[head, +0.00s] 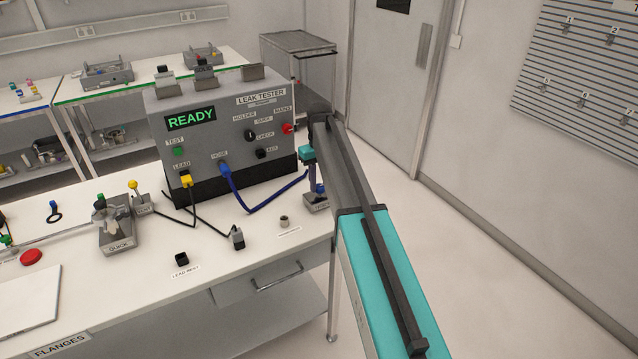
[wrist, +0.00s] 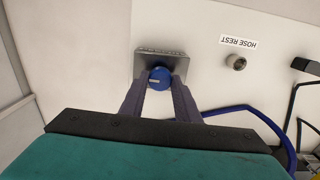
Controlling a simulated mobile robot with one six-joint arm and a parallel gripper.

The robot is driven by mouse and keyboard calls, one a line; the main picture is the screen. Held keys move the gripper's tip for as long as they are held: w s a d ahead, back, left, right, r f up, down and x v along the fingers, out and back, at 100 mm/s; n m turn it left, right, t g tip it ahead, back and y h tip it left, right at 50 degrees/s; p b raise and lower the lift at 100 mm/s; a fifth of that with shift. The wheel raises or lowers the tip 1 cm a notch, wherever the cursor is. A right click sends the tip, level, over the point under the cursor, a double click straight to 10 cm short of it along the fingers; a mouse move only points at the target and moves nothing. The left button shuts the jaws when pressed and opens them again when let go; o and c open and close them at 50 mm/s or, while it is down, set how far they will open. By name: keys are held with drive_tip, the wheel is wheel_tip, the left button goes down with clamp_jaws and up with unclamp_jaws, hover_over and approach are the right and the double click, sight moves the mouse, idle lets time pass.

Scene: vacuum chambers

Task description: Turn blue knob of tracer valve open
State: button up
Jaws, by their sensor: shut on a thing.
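The blue knob (wrist: 160,76) sits on a small grey valve block (wrist: 147,61) in the wrist view. A pale mark shows on the knob's face. My gripper (wrist: 160,86) is shut on the knob, with one dark finger on each side of it. In the head view the grey valve block (head: 315,206) stands near the right end of the white bench. The blue knob (head: 320,188) shows just above it, at my gripper (head: 318,184). My arm hides part of this area. The block's lettering is too small to read.
The leak tester (head: 222,130) with a green READY display stands behind, left of my arm. A blue hose (head: 262,206) runs from it towards my gripper. The hose rest (head: 284,221) and a black lead plug (head: 237,238) are to the left. Open floor lies right of the bench.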

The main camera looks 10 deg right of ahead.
sight(320, 186)
drive_tip(key=o, duration=1)
drive_tip(key=shift+o, duration=0.2)
drive_tip(key=shift+r, duration=0.1)
wheel_tip(320, 186, up, 14)
drive_tip(key=p, duration=0.7)
drive_tip(key=shift+s+f, duration=0.1)
drive_tip(key=shift+f, duration=0.15)
